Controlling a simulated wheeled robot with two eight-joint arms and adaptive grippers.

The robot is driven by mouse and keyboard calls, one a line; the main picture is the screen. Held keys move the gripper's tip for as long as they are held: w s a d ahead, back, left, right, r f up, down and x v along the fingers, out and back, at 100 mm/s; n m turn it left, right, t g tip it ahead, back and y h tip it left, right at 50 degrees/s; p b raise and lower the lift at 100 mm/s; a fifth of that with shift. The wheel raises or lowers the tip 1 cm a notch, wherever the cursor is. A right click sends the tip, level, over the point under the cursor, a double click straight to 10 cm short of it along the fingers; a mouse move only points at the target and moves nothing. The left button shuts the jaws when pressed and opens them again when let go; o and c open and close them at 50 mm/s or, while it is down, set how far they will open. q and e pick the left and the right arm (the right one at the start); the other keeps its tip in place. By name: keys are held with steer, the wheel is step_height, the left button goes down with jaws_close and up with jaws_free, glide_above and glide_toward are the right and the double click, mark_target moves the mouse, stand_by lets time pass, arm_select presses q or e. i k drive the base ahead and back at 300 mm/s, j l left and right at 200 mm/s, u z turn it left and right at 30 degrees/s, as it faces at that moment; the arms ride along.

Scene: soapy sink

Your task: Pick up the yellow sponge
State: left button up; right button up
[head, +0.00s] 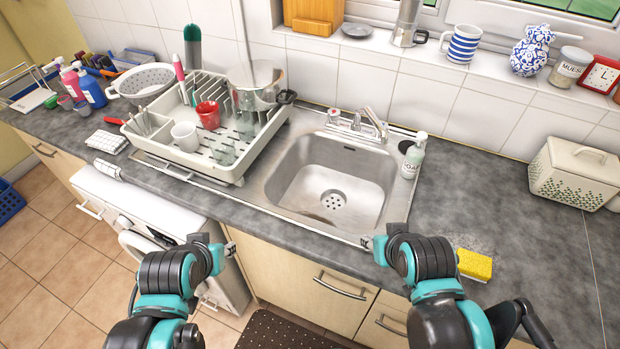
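The yellow sponge (474,265) lies on the dark grey countertop to the right of the sink, near the counter's front. My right gripper (372,243) is at the front edge of the counter, left of the sponge and apart from it. My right arm passes close to the sponge's left side in the picture. My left gripper (229,249) is in front of the counter, by the cabinet and washing machine, far left of the sponge. Both grippers are small and seen from behind, so I cannot tell whether their fingers are open or shut.
The empty steel sink (290,190) has a soap bottle (413,157) at its right rim. A dish rack (165,160) with dishes stands to its left. A cream bread bin (575,174) stands at the back right. The counter around the sponge is mostly clear.

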mark_target(478, 266)
steer(key=l+z, duration=0.15)
steer(key=z, duration=0.3)
steer(key=l+z, duration=0.2)
steer(key=z, duration=0.3)
steer(key=l+z, duration=0.25)
steer(key=z, duration=0.2)
steer(key=u, duration=1)
steer(key=z, duration=1)
steer(key=l, duration=0.3)
steer(key=i+l+u, duration=0.1)
steer(key=l, duration=0.2)
